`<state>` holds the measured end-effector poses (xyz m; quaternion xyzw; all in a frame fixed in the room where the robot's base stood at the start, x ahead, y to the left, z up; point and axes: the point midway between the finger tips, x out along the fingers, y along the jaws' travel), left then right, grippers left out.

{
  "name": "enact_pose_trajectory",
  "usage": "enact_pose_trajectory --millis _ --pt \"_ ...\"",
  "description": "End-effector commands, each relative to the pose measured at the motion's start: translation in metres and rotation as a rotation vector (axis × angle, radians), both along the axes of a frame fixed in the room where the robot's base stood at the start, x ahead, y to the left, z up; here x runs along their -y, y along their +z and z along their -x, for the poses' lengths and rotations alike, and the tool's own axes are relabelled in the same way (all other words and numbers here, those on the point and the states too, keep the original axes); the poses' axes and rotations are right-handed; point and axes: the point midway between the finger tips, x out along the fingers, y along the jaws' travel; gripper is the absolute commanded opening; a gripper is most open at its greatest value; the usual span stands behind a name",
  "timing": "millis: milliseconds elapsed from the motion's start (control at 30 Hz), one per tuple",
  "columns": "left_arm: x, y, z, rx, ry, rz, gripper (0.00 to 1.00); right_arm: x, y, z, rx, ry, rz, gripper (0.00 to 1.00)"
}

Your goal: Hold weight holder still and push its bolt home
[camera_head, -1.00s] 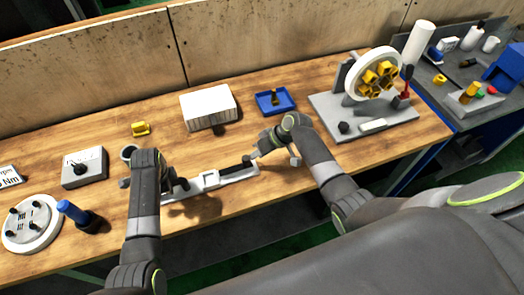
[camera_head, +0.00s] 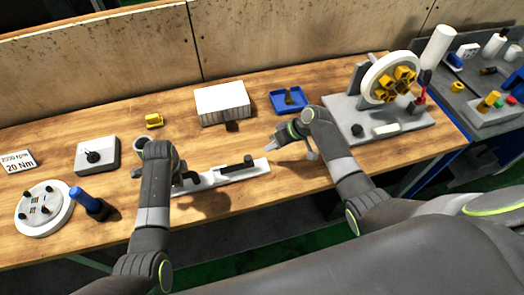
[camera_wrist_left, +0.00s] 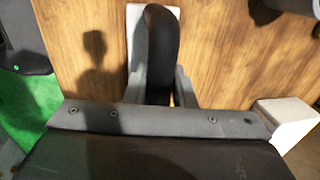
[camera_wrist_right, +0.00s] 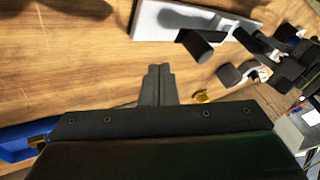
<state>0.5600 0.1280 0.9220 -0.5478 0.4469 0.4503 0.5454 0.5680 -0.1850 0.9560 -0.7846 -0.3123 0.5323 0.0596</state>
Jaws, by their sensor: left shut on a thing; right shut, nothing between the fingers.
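The weight holder, a long pale bar (camera_head: 210,180), lies on the table near its front edge. My left gripper (camera_head: 184,179) is at its left end; the left wrist view shows the fingers (camera_wrist_left: 159,88) shut on an upright black rounded part (camera_wrist_left: 161,45). A black bolt-like cylinder (camera_head: 237,166) lies along the bar's right half. It also shows in the right wrist view (camera_wrist_right: 200,44), where I cannot tell how deep it sits. My right gripper (camera_head: 269,149) is shut and empty, just behind the bar's right end and apart from the bolt; its fingertips (camera_wrist_right: 159,70) meet.
A white box (camera_head: 222,103) and a blue tray (camera_head: 274,107) stand behind. A grey fixture (camera_head: 405,128) with a white wheel is at the right. A blue-handled tool (camera_head: 84,199) and a round white plate (camera_head: 60,215) are at the left. Bare wood lies between.

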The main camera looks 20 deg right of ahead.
Motion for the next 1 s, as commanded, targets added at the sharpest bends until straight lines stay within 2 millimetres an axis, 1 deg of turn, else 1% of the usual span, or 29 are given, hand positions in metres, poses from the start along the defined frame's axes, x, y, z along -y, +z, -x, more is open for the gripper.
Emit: enact_pose_trajectory --millis 100,200,400,600,967,1000 --pt "0.002 -0.001 0.001 -0.002 0.0 0.004 0.0 0.015 0.018 0.006 0.003 -0.001 0.004 0.0" --pt "0.001 -0.001 0.001 -0.002 0.0 0.004 0.0 0.025 0.033 0.01 0.002 -0.001 0.005 0.0" --pt "0.001 -0.001 0.001 -0.003 0.0 0.003 0.0 0.04 0.055 0.017 0.001 0.0 0.004 0.0" --pt "0.001 -0.001 0.001 -0.003 0.001 0.002 0.0 0.045 0.064 0.02 -0.001 0.0 0.002 0.0" --pt "0.0 -0.001 0.001 -0.003 0.001 0.001 0.0 0.045 0.064 0.02 -0.002 0.0 0.001 0.0" --pt "0.0 -0.001 0.001 -0.003 0.001 0.001 0.28 0.045 0.064 0.02 -0.002 0.0 0.001 0.0"
